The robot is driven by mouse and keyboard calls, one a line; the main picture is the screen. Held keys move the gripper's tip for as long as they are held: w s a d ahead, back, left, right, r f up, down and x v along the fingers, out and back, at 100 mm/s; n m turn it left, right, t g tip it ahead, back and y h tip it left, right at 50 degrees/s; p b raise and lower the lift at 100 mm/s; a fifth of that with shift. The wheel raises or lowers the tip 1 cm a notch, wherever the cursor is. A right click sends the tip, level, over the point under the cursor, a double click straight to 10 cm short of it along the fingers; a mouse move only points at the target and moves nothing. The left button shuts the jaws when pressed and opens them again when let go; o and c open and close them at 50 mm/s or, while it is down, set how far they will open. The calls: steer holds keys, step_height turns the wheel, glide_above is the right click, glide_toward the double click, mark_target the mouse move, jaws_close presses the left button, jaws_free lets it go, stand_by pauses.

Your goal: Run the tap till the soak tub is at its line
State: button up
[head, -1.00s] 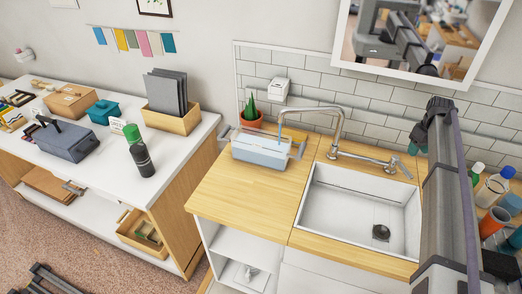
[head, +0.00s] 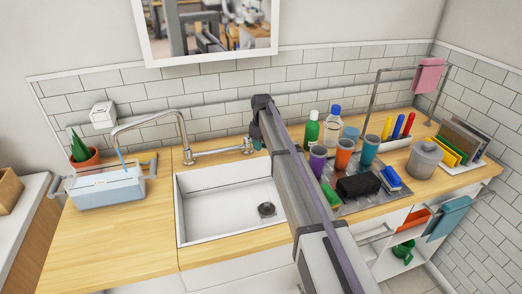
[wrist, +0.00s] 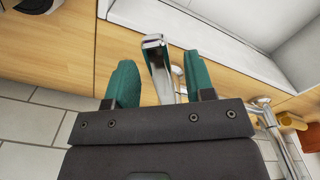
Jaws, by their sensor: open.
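The soak tub (head: 105,188) is a pale blue box with bar handles, standing on the wooden counter left of the sink. The tap (head: 182,135) arches left over it, and a thin blue stream (head: 121,157) falls from its spout into the tub. I cannot make out the tub's line or its water level. The tap's lever (head: 247,145) is at the right end of its base. My gripper (wrist: 159,62) is open, its green fingers on either side of a metal lever (wrist: 158,68) in the wrist view. Contact is not clear. In the head view my arm partly hides the gripper.
The white sink (head: 225,205) is empty, with a dark drain. A potted plant (head: 83,155) is behind the tub. The counter before the tub is clear.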

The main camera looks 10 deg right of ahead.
steer(key=shift+r, duration=0.1)
steer(key=shift+c, duration=0.2)
jaws_close()
